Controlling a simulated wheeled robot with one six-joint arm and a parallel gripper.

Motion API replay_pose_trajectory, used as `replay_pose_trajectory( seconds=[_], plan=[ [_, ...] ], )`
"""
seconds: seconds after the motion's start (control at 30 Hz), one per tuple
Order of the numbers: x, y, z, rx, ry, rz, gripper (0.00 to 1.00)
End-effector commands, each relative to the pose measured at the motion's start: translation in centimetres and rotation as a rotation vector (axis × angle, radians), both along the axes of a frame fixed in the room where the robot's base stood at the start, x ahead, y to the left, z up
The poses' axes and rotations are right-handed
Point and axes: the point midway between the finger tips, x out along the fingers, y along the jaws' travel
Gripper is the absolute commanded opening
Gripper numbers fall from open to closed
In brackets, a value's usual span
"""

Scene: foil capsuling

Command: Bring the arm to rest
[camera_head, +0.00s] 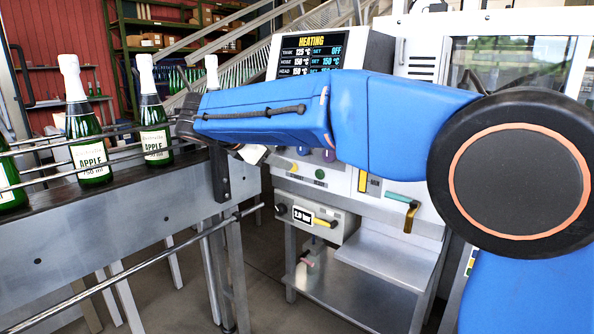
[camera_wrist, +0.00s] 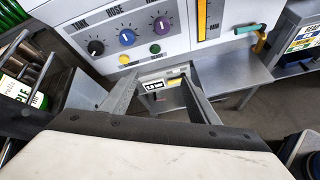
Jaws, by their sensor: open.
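My gripper (camera_wrist: 161,78) shows in the wrist view as two grey fingers spread apart, with nothing between them. It is open and points toward the front of the heating machine. In the head view my blue arm stretches leftward across the machine, its far end by the conveyor and the bottles. The gripper's fingers cannot be made out there.
Green bottles with white foil tops (camera_head: 85,125) stand on the conveyor (camera_head: 120,215) at left, behind guide rails. The heating machine (camera_head: 345,185) has a display (camera_head: 310,55), knobs (camera_wrist: 127,37) and a steel shelf (camera_head: 390,262). Open floor lies below.

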Motion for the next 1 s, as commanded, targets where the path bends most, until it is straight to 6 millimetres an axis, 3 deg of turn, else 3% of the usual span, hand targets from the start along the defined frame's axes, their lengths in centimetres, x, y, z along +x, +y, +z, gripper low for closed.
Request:
replay_pose_trajectory(
  seconds=[0.27,0.5,0.7,1.0],
  plan=[
    [-3.2,-11.5,-1.9,0.248,0.012,-0.195,0.55],
    [-8.8,-20.8,-4.9,0.506,0.001,-0.419,0.55],
    [-14.4,-26.8,-8.0,0.722,-0.029,-0.623,0.55],
    [-23.7,-32.6,-13.2,1.041,-0.109,-0.951,0.55]
  ],
)
